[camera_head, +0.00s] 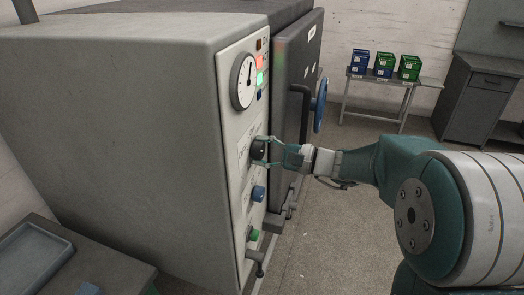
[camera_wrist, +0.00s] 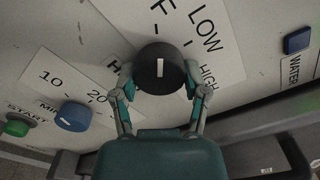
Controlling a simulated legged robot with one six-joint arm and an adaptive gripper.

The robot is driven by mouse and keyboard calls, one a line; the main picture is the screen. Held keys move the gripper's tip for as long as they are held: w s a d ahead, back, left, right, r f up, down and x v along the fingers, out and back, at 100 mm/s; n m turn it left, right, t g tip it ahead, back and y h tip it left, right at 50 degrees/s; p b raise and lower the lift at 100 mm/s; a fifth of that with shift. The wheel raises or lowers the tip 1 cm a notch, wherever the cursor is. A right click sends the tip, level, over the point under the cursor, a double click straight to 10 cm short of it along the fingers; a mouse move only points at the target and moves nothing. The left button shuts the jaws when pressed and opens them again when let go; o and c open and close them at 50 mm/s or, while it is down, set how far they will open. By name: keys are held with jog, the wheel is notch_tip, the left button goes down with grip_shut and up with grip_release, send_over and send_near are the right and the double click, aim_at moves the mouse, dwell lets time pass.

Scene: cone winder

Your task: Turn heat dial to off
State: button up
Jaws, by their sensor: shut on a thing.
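The heat dial is a round black knob (camera_head: 258,149) on the light front panel of the grey machine; it also shows in the wrist view (camera_wrist: 160,80). A short white mark on its face runs up and down in the wrist view. A label around it reads LOW and HIGH, with letters ending in F above; the rest is cut off or hidden. My gripper (camera_head: 265,150) reaches in from the right, its two teal-grey fingers on either side of the dial, shut on it. The fingers also show in the wrist view (camera_wrist: 163,86).
Below the dial are a blue timer knob (camera_head: 258,194) and a green start button (camera_head: 254,235). A round gauge (camera_head: 243,80) and lit lamps are above. A dark door with a blue handwheel (camera_head: 320,105) stands close right of the panel. Open floor lies further right.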

jog(key=shift+n, duration=0.6)
jog(key=shift+f, duration=0.1)
jog(key=o, duration=1.1)
jog(key=shift+o, duration=0.2)
jog(key=v, duration=1.2)
jog(key=shift+a, duration=0.1)
